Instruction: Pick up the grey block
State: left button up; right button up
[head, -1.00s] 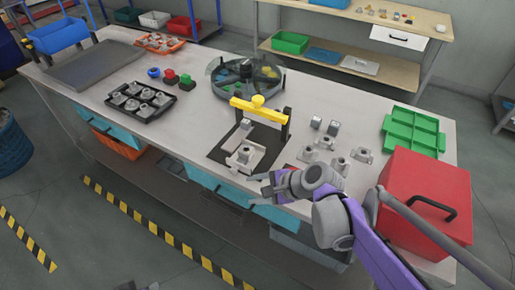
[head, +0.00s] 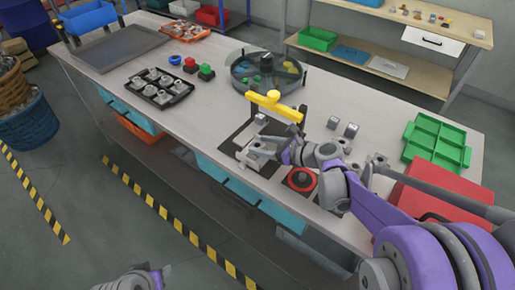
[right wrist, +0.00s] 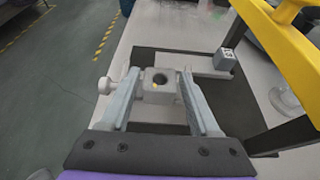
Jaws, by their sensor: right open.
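A grey block (right wrist: 160,86) with a round hole in its top sits between my right fingers in the right wrist view, with a pale knob sticking out to its left. It stands on the pale fixture (head: 244,160) on a dark mat, in front of the yellow-topped press frame (head: 273,104). My right gripper (right wrist: 159,76) is open, one finger on either side of this block; contact cannot be told. A second small grey block (right wrist: 223,60) with a dark-marked face is beyond, near the frame. My left gripper (head: 143,279) shows only partly at the bottom edge.
Several grey parts lie right of the press, near a red plate with a black knob (head: 301,179). A red box (head: 432,192) and green tray (head: 437,142) are at the right. A round tank (head: 265,72) stands behind; a black tray (head: 160,88) is left.

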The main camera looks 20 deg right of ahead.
aim_at(254, 143)
jog(key=x, duration=0.4)
jog(key=shift+d, duration=0.1)
grip_shut()
